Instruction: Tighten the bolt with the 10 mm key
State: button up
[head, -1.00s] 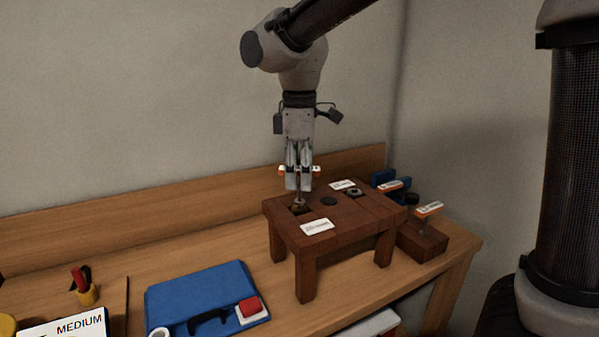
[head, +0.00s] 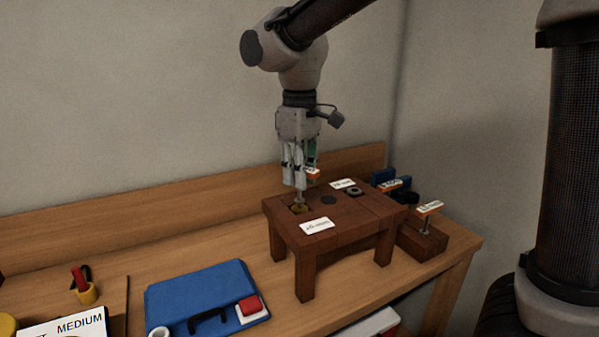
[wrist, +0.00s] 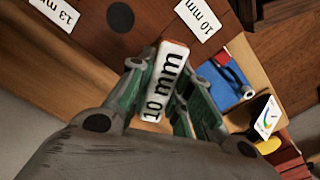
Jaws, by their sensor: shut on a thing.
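My gripper (head: 299,178) is shut on the handle of the 10 mm key (head: 313,174). The white handle, printed "10 mm", also shows between the green fingers in the wrist view (wrist: 165,82). The key's shaft points straight down over the left part of a dark wooden stand (head: 345,231). Its lower end meets a brass-coloured bolt spot (head: 299,209) there; how deeply it is seated cannot be told. In the wrist view the bolt is hidden. A white "10 mm" label (wrist: 198,18) and a "13 mm" label (wrist: 55,10) lie on the stand.
A dark disc (head: 329,200) and a second bolt spot (head: 354,191) are on the stand. Another key (head: 429,208) stands in a wooden block (head: 422,241) at right. A blue case (head: 205,295) lies front left. The wall stands close behind.

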dwell(0.3)
jog(key=m, duration=0.6)
jog(key=shift+r+m, duration=0.1)
jog(key=shift+m, duration=0.2)
jog(key=o, duration=1.1)
jog(key=shift+c, duration=0.2)
jog(key=shift+r, duration=3.45)
